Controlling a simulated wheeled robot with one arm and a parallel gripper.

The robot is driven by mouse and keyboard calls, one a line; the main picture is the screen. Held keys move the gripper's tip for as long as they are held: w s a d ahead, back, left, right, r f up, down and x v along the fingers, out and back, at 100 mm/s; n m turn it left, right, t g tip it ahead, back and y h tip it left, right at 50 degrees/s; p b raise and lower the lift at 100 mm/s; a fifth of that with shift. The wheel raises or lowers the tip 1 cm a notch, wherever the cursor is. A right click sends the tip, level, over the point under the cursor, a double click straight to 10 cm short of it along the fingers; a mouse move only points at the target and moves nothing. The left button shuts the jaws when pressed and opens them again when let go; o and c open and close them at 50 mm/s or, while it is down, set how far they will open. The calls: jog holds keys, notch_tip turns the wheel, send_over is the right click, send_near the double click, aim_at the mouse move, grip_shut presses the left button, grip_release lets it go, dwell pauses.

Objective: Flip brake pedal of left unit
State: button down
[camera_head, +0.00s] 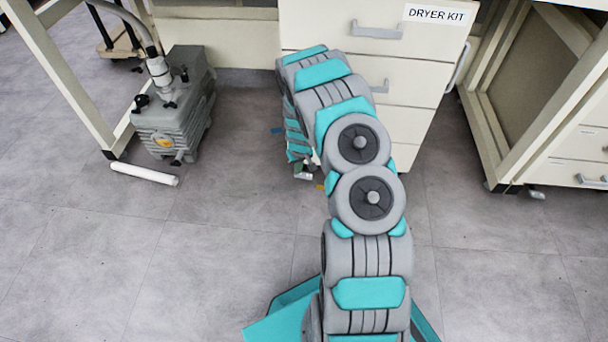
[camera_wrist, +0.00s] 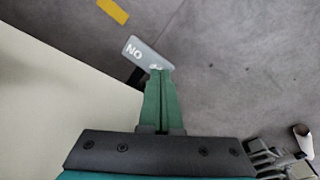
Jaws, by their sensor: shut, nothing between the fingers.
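In the wrist view my gripper (camera_wrist: 158,72) has its green fingers shut together, with nothing between them. The tips are at the edge of a grey brake pedal (camera_wrist: 140,50) and overlap it in the picture; I cannot tell whether they touch. The pedal has white lettering that reads like "NO" or upside-down "ON", with a dark part beneath it. It sticks out from under a cream cabinet (camera_wrist: 60,100). In the head view the cream drawer cabinet (camera_head: 345,75), labelled "DRYER KIT", stands behind my arm. My arm hides most of its lower left corner and my gripper there.
A grey pump (camera_head: 175,115) with a hose stands left, a white tube (camera_head: 145,174) on the floor before it. Another cream unit (camera_head: 575,130) with floor casters stands right. A yellow floor mark (camera_wrist: 112,11) lies past the pedal. The front floor is mostly clear.

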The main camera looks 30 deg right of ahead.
jog(key=shift+f, duration=0.35)
jog(key=shift+r, duration=0.2)
jog(key=shift+r+p, duration=0.6)
jog(key=shift+r, duration=2.8)
